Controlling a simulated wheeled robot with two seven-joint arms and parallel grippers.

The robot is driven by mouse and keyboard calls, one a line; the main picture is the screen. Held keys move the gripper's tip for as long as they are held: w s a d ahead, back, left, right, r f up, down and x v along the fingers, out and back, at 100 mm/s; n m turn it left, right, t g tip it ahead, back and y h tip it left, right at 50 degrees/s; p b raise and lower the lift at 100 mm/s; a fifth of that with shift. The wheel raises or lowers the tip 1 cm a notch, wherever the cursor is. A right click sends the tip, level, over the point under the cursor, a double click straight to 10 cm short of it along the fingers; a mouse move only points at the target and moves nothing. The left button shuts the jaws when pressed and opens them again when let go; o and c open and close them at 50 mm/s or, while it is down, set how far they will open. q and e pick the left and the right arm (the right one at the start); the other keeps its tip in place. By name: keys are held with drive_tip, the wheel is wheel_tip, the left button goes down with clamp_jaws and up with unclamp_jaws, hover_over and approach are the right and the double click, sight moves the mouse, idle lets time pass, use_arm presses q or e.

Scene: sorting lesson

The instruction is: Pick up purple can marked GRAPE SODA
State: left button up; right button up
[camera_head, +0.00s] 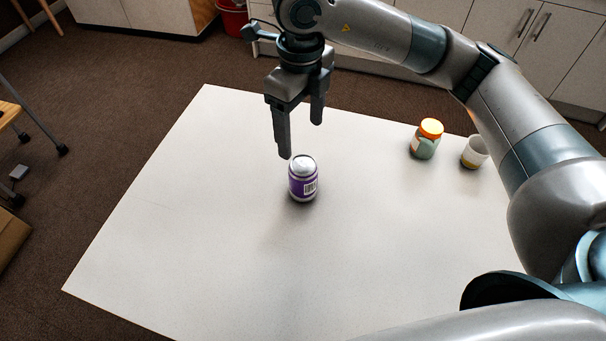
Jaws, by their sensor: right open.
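A purple can (303,182) with a silvery top stands upright on the white table. A barcode label shows on its side; I cannot read a name on it. My right gripper (301,138) is open and empty, with its fingers pointing down, above and just behind the can in the picture. One fingertip appears close to the can's top; I cannot tell the exact gap. My left gripper is not in view.
A green jar with an orange lid (425,139) and a white and yellow cup (474,152) stand at the table's back right. The white table (180,220) is clear to the left and front. My right arm spans the right side.

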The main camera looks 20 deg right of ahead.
sight(303, 163)
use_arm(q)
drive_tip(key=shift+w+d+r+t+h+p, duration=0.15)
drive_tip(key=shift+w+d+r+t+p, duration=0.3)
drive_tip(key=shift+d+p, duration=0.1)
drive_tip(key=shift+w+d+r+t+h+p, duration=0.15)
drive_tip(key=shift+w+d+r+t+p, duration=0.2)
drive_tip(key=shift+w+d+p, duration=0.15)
use_arm(e)
wheel_tip(303, 163, down, 12)
drive_tip(key=shift+f, duration=0.15)
drive_tip(key=shift+s+d+f+p, duration=0.15)
drive_tip(key=shift+f+p, duration=0.2)
drive_tip(key=shift+f, duration=0.2)
wheel_tip(303, 163, down, 3)
drive_tip(key=shift+s+p, duration=0.15)
drive_tip(key=shift+p, duration=0.35)
drive_tip(key=shift+f, duration=0.55)
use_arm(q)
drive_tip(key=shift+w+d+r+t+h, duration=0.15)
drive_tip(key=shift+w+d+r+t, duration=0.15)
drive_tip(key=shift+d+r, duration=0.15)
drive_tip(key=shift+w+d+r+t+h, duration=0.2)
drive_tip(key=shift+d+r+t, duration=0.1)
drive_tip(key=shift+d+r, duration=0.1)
use_arm(e)
drive_tip(key=c, duration=1.1)
